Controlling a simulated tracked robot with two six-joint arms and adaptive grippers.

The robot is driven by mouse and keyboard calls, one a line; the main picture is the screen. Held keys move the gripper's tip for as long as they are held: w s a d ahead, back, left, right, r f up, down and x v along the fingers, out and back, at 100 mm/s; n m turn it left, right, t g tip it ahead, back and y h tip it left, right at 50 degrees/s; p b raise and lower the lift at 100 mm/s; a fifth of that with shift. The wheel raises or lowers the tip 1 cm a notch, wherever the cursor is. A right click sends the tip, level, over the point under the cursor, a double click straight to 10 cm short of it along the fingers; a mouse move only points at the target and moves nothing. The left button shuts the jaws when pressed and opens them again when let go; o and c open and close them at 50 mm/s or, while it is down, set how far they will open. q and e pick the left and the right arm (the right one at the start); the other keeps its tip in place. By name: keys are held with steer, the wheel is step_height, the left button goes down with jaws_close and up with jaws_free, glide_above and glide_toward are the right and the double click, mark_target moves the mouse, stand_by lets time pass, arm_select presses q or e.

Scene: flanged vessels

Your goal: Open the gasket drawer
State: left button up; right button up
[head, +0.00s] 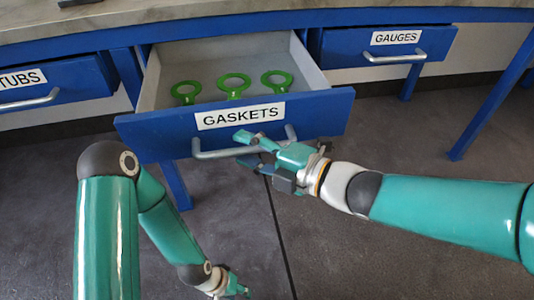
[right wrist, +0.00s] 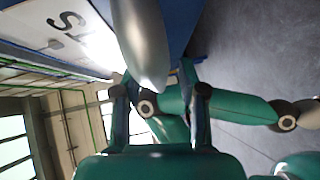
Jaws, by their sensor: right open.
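The blue gasket drawer (head: 322,114), labelled GASKETS, stands pulled out from under the bench, its inside showing. Three green ring gaskets with tabs (head: 234,84) lie in it. Its grey bar handle (head: 214,154) runs along the lower front. My right gripper (head: 252,149) is at the handle, its jaws open around the bar. In the right wrist view the handle (right wrist: 143,45) passes between the open fingers; contact cannot be told. My left gripper (head: 238,288) hangs low near the bottom edge, away from the drawer; its jaws are too small to read.
A closed GAUGES drawer (head: 345,55) is at the right and a TUBS drawer (head: 75,78) at the left. The grey worktop (head: 200,12) runs above. Blue bench legs (head: 490,105) stand on the dark floor, which is open in front of the drawer.

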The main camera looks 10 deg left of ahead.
steer(key=v, duration=1.1)
steer(key=shift+s+d, duration=0.2)
steer(key=shift+d, duration=0.15)
steer(key=shift+w, duration=0.1)
steer(key=w+d+f+m+h, duration=0.15)
steer(key=f+m, duration=0.35)
steer(key=f, duration=0.5)
steer(key=w+d+f+m+h, duration=0.1)
steer(key=d+f+m+h, duration=0.1)
steer(key=f+m, duration=0.5)
steer(key=w+d+f+m+h, duration=0.1)
steer(key=f+m+h, duration=0.15)
steer(key=f, duration=0.95)
steer(key=s+d+f+m+g+h+p, duration=0.1)
steer(key=s+d+f+m+g+h, duration=0.2)
steer(key=s+f+m, duration=0.5)
steer(key=s+d+f+m+g+h, duration=0.2)
steer(key=s+d+f+m+g, duration=0.15)
steer(key=s+f+m, duration=0.45)
step_height(320, 180, up, 38)
steer(key=w+m+p, duration=0.1)
steer(key=w+p, duration=0.1)
steer(key=p, duration=3.5)
steer(key=shift+w, duration=0.3)
